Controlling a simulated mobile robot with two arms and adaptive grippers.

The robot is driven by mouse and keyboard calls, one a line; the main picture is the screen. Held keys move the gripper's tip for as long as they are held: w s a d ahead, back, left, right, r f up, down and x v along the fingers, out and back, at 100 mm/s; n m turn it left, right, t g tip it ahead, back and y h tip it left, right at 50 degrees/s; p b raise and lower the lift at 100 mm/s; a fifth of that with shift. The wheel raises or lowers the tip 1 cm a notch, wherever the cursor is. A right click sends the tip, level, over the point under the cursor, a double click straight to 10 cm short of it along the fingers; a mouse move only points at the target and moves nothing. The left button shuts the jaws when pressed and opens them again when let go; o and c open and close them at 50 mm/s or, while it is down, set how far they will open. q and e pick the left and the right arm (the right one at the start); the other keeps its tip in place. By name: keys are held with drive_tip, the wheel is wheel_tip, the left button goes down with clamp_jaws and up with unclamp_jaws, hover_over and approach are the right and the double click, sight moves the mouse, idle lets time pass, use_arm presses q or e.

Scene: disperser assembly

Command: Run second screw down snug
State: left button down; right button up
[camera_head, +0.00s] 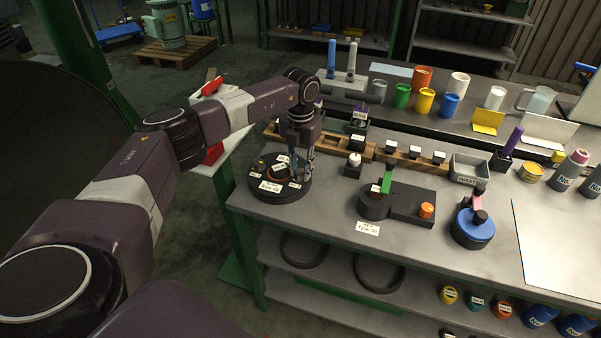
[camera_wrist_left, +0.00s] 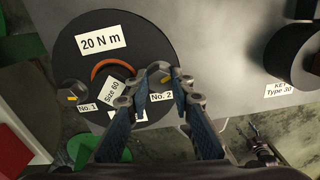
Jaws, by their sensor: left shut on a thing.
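A dark round base (camera_head: 290,195) lies on the bench at the left, and in the wrist view (camera_wrist_left: 72,55) it carries labels reading 20 N m, Size 60, No. 1 and No. 2. The first screw (camera_wrist_left: 72,93) sits by No. 1, untouched. An orange ring (camera_wrist_left: 100,68) shows partly between them. The screw's shank is hidden.
A dark fixture (camera_head: 405,205) labelled Type 30 stands right of the base, with a blue round fixture (camera_head: 472,230) beyond. A wooden rack (camera_head: 395,155) and a waste bin (camera_head: 468,170) stand behind. Bare bench lies between the base and the Type 30 fixture.

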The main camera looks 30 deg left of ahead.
sight(301, 172)
use_arm(q)
drive_tip(key=m+b, duration=0.1)
drive_tip(key=m, duration=0.2)
drive_tip(key=shift+m, duration=0.3)
drive_tip(key=shift+m+b, duration=0.55)
drive_tip(key=shift+m, duration=0.95)
drive_tip(key=c, duration=1.7)
unclamp_jaws()
drive_tip(key=shift+r, duration=0.1)
wheel_tip(301, 172, up, 12)
drive_tip(key=shift+f, duration=0.1)
